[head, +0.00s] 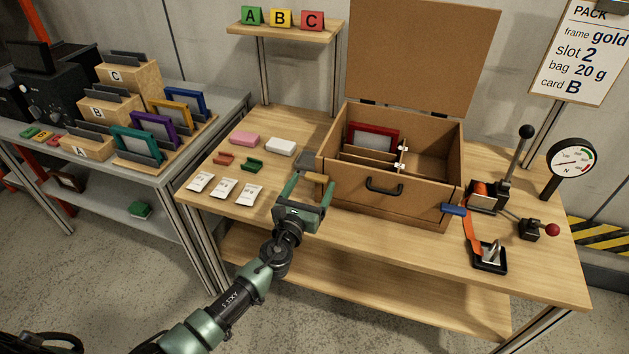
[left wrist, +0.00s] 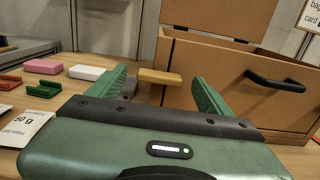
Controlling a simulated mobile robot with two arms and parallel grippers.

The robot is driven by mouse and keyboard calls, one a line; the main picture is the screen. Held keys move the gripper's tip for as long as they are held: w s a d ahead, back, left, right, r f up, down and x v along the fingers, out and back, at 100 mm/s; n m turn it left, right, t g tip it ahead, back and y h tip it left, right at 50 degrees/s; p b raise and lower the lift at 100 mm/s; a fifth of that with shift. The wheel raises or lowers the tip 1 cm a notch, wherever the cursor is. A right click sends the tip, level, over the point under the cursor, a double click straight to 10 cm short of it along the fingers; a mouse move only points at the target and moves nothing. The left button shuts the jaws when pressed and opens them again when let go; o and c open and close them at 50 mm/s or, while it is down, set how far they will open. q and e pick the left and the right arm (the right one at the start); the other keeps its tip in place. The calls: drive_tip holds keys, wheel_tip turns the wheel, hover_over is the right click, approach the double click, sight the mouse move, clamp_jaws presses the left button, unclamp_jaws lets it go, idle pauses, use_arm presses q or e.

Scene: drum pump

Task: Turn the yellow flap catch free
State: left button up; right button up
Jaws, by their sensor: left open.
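The yellow flap catch (head: 317,177) is a small tan-yellow bar at the left front corner of the brown box (head: 350,195). In the left wrist view the catch (left wrist: 160,77) lies crosswise between my finger ends, with a gap on either side. My left gripper (head: 312,184) is open in front of the catch, one finger on each side of it; its fingers also show in the left wrist view (left wrist: 158,80). I cannot tell whether a finger touches the catch. My right gripper is not in view.
The box lid (head: 420,55) stands open. A blue catch (head: 453,209) sits at the box's right front corner and a dark handle (head: 384,187) on its front. Several white bags (head: 224,190) lie left of my gripper. A lever device (head: 490,195) stands right of the box.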

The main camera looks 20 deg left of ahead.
sight(317, 176)
use_arm(q)
drive_tip(key=shift+w+f, duration=0.1)
drive_tip(key=shift+w, duration=1.15)
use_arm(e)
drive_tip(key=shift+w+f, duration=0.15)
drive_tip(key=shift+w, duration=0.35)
use_arm(q)
drive_tip(key=c, duration=1.4)
drive_tip(key=shift+o, duration=0.2)
